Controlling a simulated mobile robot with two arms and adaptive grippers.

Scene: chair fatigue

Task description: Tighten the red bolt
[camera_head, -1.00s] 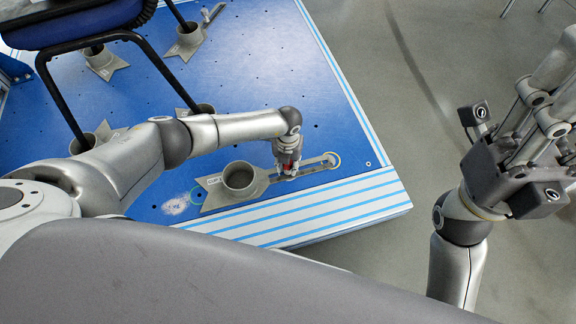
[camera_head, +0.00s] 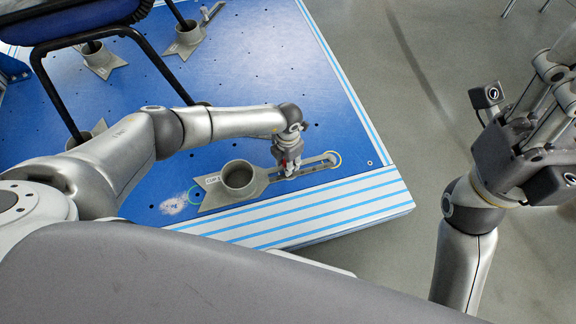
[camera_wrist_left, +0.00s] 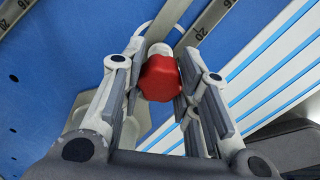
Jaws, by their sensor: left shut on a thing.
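The red bolt (camera_wrist_left: 161,78) has a lobed red head and shows large in the left wrist view, between the two fingers of my left gripper (camera_wrist_left: 160,95). The fingers are shut on it. In the head view my left gripper (camera_head: 288,170) points down at the slotted arm of a grey bracket (camera_head: 212,193), and only a little red shows there. The bracket has a round cup and lies on the blue platform. My right gripper (camera_head: 535,160) is raised at the right edge, away from the platform; its fingertips are not clearly shown.
The blue platform (camera_head: 255,75) has small holes and a striped white front edge (camera_head: 320,214). A chair with black legs (camera_head: 55,95) stands at the upper left among other grey brackets (camera_head: 185,42). Grey floor (camera_head: 440,90) lies open to the right.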

